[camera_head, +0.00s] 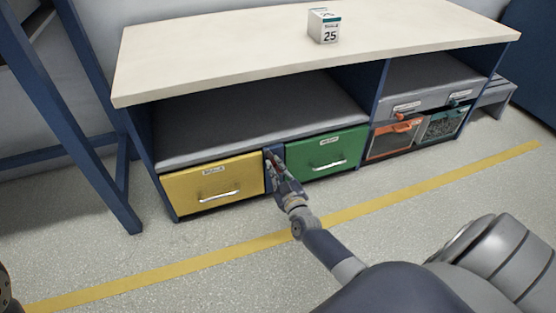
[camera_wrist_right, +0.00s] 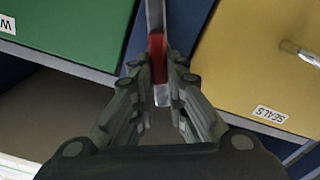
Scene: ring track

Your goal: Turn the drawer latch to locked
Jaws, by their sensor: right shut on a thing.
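The drawer latch, a red piece on a narrow metal strip, shows in the right wrist view (camera_wrist_right: 157,48). It is mounted on the blue post between the yellow drawer (camera_head: 232,178) and the green drawer (camera_head: 312,160). My right gripper (camera_head: 275,168) is at this post, and its fingers (camera_wrist_right: 158,72) are shut on the red latch from both sides. The fingers hide part of the latch, and I cannot read its exact turn. Both drawers look closed.
The bench top (camera_head: 220,60) carries a small white box marked 25 (camera_head: 324,26). An orange bin (camera_head: 395,137) and a teal bin (camera_head: 442,123) sit to the right. A blue frame leg (camera_head: 100,165) stands at left. The floor in front is clear, crossed by a yellow line (camera_head: 390,203).

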